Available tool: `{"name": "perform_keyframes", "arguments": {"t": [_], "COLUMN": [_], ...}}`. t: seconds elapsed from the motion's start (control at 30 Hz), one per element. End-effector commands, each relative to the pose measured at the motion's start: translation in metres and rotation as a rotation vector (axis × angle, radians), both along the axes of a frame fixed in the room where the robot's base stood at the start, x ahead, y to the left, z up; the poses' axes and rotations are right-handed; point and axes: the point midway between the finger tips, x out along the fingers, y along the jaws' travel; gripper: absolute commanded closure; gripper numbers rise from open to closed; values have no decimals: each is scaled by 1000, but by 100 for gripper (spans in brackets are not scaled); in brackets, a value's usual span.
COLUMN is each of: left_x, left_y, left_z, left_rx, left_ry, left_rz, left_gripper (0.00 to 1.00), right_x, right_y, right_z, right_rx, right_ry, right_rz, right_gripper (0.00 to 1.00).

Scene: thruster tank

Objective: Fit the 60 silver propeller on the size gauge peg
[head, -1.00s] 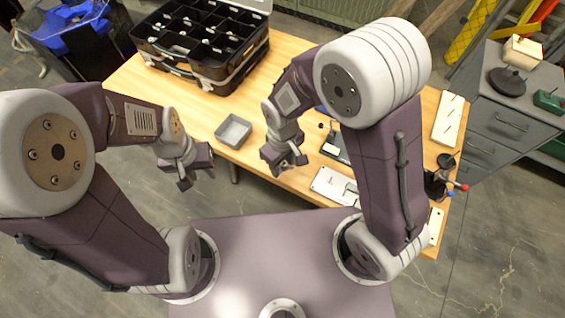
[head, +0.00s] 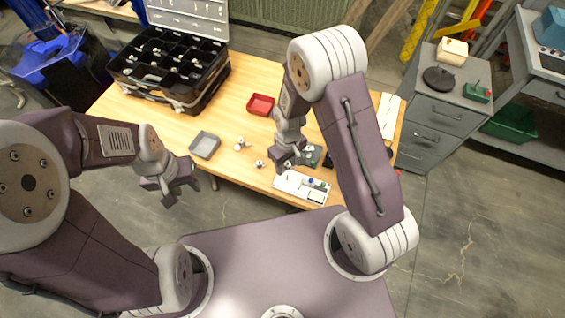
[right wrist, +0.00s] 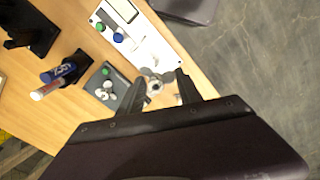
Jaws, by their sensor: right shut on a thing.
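A silver propeller (right wrist: 153,82) sits between the fingers of my right gripper (right wrist: 160,92), which is shut on it; its size marking cannot be read. In the head view my right gripper (head: 290,164) is over the table's front part, just behind a white plate (head: 290,183). In the right wrist view this white plate (right wrist: 148,48) bears a green knob, a blue knob and a pale panel. A dark base (right wrist: 124,82) with a green knob and silver pieces is beside the propeller. I cannot tell which fixture carries the gauge peg. My left gripper (head: 182,190) is open and empty, off the table's front edge.
A grey tray (head: 204,145) and a red tray (head: 260,105) stand on the table. Small silver pieces (head: 240,144) lie between them. A black compartment case (head: 172,68) stands open at the back left. A dark stand and a blue-and-white upright piece (right wrist: 60,75) stand beyond the dark base.

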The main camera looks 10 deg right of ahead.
Motion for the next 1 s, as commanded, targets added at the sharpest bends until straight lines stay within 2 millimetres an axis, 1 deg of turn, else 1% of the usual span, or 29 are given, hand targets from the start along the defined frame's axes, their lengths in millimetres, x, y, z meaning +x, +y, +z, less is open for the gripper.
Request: {"name": "perform_keyframes", "arguments": {"t": [0.4, 1.0], "left_x": [0, 0], "left_y": [0, 0], "left_z": [-36, -34], "left_rx": [0, 0], "left_ry": [0, 0], "left_rz": [0, 0], "left_gripper": [64, 64], "right_x": [0, 0], "right_y": [0, 1], "right_z": [-39, -39], "right_rx": [0, 0], "right_ry": [0, 0], "right_rz": [1, 1], "right_gripper": [97, 97]}}
